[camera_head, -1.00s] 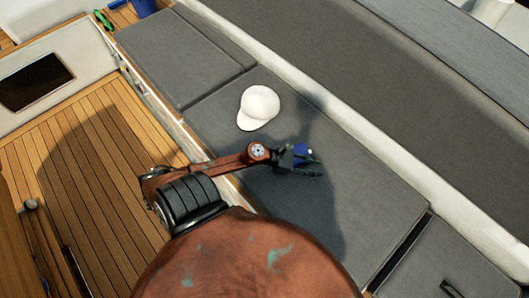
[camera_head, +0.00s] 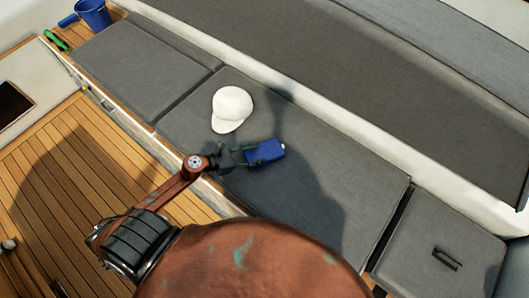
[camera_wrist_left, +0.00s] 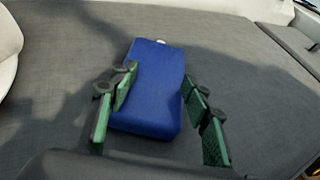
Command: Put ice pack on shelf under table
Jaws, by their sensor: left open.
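The ice pack (camera_head: 265,152) is a blue rounded block with a small white cap, lying on the grey bench cushion (camera_head: 330,170). It also shows in the left wrist view (camera_wrist_left: 152,88). My left gripper (camera_head: 246,155) is at the pack's left end in the head view. In the wrist view its green-padded fingers (camera_wrist_left: 158,88) are open, one on each side of the pack's near part. I cannot tell whether they touch it. My right gripper is not in view. The table and its shelf are not clearly seen.
A white cap (camera_head: 231,108) lies on the same cushion, close beyond my left gripper. A blue bucket (camera_head: 93,14) and a green cleat-like item (camera_head: 56,41) are at the far upper left. The wooden floor (camera_head: 75,165) is clear at left.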

